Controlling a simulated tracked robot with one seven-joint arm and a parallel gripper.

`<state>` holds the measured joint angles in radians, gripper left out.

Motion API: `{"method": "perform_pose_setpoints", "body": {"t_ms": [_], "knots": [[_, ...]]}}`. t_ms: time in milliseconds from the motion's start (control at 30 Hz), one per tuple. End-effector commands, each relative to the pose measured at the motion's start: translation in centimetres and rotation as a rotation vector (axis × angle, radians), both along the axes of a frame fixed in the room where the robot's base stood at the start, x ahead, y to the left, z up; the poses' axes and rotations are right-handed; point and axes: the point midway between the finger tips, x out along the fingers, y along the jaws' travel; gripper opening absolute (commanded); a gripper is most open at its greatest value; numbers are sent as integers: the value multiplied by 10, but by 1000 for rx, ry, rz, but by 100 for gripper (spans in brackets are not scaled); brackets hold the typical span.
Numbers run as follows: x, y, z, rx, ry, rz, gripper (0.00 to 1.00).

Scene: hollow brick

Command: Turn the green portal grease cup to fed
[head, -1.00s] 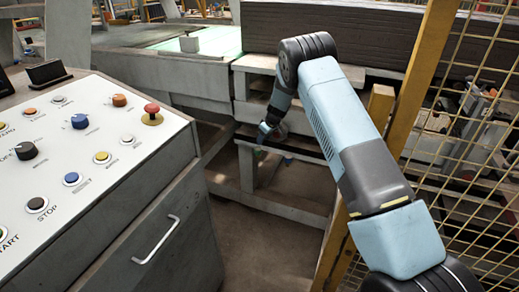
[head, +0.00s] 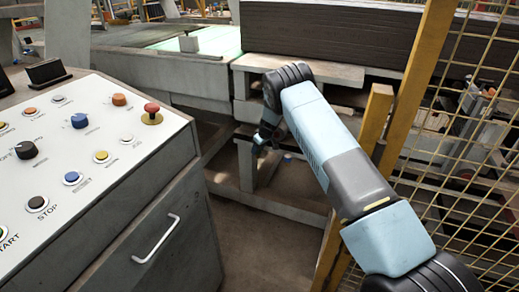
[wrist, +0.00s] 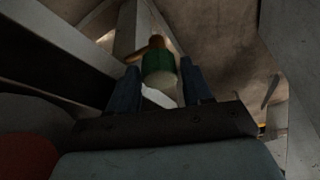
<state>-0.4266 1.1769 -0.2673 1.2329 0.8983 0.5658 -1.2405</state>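The green grease cup (wrist: 159,68) shows in the wrist view, with a brass-coloured part (wrist: 157,42) at its far end. My gripper (wrist: 161,84) has its two dark blue fingers apart, one on each side of the cup's near end in the picture. I cannot tell whether the fingers touch the cup or how deep it sits between them. In the head view my gripper (head: 260,140) is small and low, by the frame under the machine bench. The cup cannot be made out in the head view.
Grey frame beams (wrist: 60,52) run close to my gripper in the wrist view. A yellow mesh fence (head: 455,150) with posts stands to the right of my arm. A control console (head: 110,170) stands at the left. Open floor (head: 265,250) lies between.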

Motion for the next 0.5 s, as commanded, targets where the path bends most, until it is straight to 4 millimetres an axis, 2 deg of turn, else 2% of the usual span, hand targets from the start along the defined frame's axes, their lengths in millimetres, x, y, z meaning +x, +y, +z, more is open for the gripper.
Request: {"method": "perform_pose_setpoints", "body": {"t_ms": [67,400,500], "knots": [[0,0,0,0,0,0,43],[0,0,0,1,1,-1,10],[0,0,0,0,1,-4,10]]}}
